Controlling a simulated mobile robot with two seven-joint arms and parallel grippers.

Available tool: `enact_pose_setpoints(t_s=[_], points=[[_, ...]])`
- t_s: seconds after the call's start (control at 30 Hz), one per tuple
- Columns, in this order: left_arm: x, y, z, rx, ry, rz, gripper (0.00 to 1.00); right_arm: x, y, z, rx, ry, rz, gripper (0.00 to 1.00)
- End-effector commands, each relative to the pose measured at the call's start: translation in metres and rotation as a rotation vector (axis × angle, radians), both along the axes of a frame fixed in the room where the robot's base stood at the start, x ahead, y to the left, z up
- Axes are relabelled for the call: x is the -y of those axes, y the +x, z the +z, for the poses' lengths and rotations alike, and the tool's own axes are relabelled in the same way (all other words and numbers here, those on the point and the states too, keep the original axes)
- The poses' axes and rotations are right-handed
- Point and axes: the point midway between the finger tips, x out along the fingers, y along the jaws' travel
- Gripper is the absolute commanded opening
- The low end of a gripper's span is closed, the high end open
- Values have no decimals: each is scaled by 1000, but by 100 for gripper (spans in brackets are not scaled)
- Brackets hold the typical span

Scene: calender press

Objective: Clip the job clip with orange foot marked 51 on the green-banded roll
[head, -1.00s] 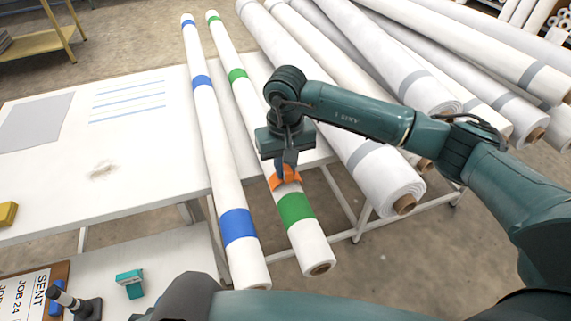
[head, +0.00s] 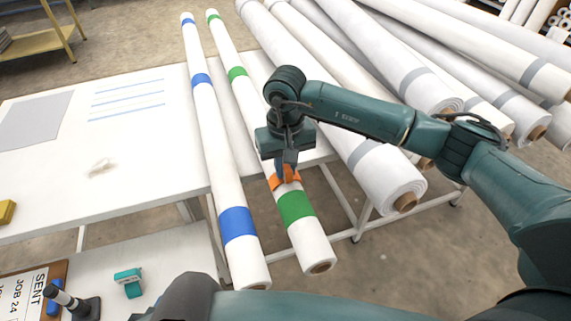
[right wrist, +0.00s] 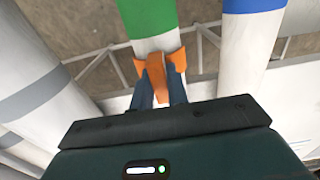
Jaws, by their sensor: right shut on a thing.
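The green-banded roll (head: 248,105) is a long white tube with green bands, lying beside a blue-banded roll (head: 207,125). The orange job clip (head: 283,179) sits across the green-banded roll just above its near green band, seemingly against its surface. My right gripper (head: 286,170) is shut on the clip from above. In the right wrist view, the fingers (right wrist: 160,88) hold the orange clip (right wrist: 158,70) against the white roll beside the green band (right wrist: 148,15). The number on the clip is not legible. My left gripper is not in view.
Large white rolls with grey bands (head: 375,165) lie close on the right. A white table (head: 130,150) is at left. A lower surface holds a clipboard (head: 35,285), a stamp (head: 75,302) and a teal item (head: 128,282). A yellow block (head: 7,212) is at the left edge.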

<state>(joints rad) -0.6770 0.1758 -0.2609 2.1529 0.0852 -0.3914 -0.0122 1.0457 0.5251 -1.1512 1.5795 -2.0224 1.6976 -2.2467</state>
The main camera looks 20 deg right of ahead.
Motion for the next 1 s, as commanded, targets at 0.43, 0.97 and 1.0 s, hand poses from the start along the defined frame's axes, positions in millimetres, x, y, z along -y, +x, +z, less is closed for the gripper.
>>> enact_pose_setpoints(t_s=[0.43, 0.97, 1.0], points=[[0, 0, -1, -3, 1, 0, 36, 0, 0, 0, 0, 0, 0, 38], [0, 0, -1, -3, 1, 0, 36, 0, 0, 0, 0, 0, 0, 63], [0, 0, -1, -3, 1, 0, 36, 0, 0, 0, 0, 0, 0, 63]])
